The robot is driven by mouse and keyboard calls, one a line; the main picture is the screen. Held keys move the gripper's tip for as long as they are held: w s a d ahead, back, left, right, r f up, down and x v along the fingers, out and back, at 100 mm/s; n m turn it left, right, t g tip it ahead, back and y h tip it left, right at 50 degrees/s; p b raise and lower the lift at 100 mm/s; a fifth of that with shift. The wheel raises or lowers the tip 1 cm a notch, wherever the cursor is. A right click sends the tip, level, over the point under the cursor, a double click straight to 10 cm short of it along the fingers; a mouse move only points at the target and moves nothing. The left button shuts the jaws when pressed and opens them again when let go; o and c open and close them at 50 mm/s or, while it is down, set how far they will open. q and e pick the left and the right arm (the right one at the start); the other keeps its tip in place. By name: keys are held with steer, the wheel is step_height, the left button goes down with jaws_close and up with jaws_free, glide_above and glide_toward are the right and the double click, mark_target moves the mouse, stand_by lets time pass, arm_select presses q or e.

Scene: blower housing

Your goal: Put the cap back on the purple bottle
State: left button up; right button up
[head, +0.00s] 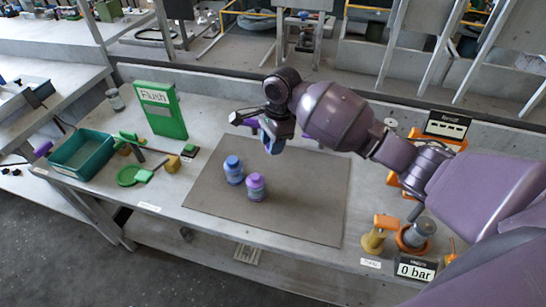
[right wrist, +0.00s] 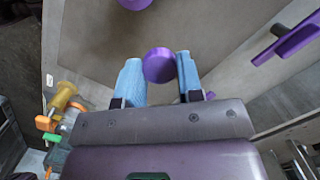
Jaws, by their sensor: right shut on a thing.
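The purple bottle (head: 256,188) stands upright on the grey mat, with purple at its top. A purple round top, cut off by the upper edge, shows in the right wrist view (right wrist: 135,3). A blue bottle (head: 233,170) stands close beside it, to its left and a little behind. My right gripper (head: 271,138) is above the mat, behind the purple bottle and apart from it. In the right wrist view its two blue fingers are shut on a round purple cap (right wrist: 159,66). The fingers mostly hide this cap in the head view. My left gripper is not in view.
A green box marked "Flush" (head: 161,110) and a teal tray (head: 82,152) stand at the left. Orange and yellow fittings (head: 416,235) and a "0 bar" sign (head: 415,270) are at the front right. The mat (head: 305,205) is clear right of the bottles.

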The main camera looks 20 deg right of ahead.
step_height(320, 180, up, 5)
steer(key=shift+f, duration=0.1)
steer(key=shift+r+p, duration=0.35)
steer(key=shift+r, duration=0.45)
